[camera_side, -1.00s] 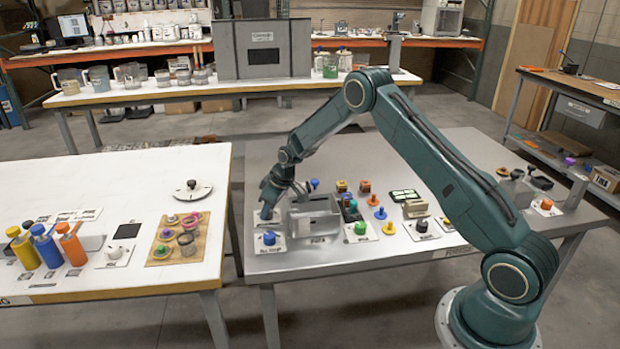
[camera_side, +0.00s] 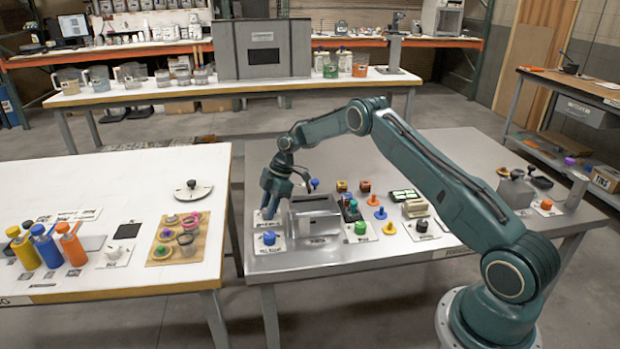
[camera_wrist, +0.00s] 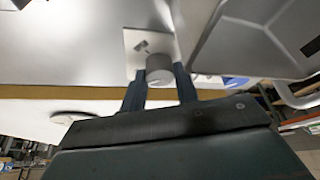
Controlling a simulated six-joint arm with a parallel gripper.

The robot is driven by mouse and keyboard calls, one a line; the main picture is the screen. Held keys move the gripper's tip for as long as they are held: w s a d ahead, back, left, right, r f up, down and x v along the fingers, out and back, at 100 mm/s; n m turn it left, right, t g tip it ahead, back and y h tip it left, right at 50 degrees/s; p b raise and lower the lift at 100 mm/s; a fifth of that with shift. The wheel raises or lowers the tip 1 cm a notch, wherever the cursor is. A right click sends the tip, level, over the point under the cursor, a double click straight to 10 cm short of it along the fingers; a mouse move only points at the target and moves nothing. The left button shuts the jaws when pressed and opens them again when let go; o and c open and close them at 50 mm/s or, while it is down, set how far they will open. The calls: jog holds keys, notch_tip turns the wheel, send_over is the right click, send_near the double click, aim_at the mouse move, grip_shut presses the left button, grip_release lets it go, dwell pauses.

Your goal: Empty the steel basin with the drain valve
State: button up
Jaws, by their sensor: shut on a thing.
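The steel basin (camera_side: 313,226) stands on the grey metal table, left of its middle. It fills the upper right of the wrist view (camera_wrist: 225,45). Its contents cannot be made out. My gripper (camera_side: 268,213) points down just left of the basin. In the wrist view, its two dark fingers (camera_wrist: 160,85) are shut on a grey round knob (camera_wrist: 159,70), apparently the drain valve. The knob stands on a white labelled plate (camera_wrist: 136,42) beside the basin. In the side view my fingers mostly hide the knob.
A blue knob (camera_side: 269,238) on a white plate stands in front of my gripper. A green knob (camera_side: 361,228) and several coloured pegs stand right of the basin. The white table (camera_side: 120,180) lies to the left across a narrow gap.

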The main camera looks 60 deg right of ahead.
jog(key=shift+f+n+g, duration=0.1)
jog(key=shift+n+g, duration=0.4)
jog(key=shift+n, duration=0.6)
jog(key=o, duration=1)
jog(key=shift+c, duration=0.2)
jog(key=shift+w, duration=0.1)
jog(key=v, duration=0.7)
jog(key=shift+r, duration=0.25)
jog(key=shift+d+r, duration=0.1)
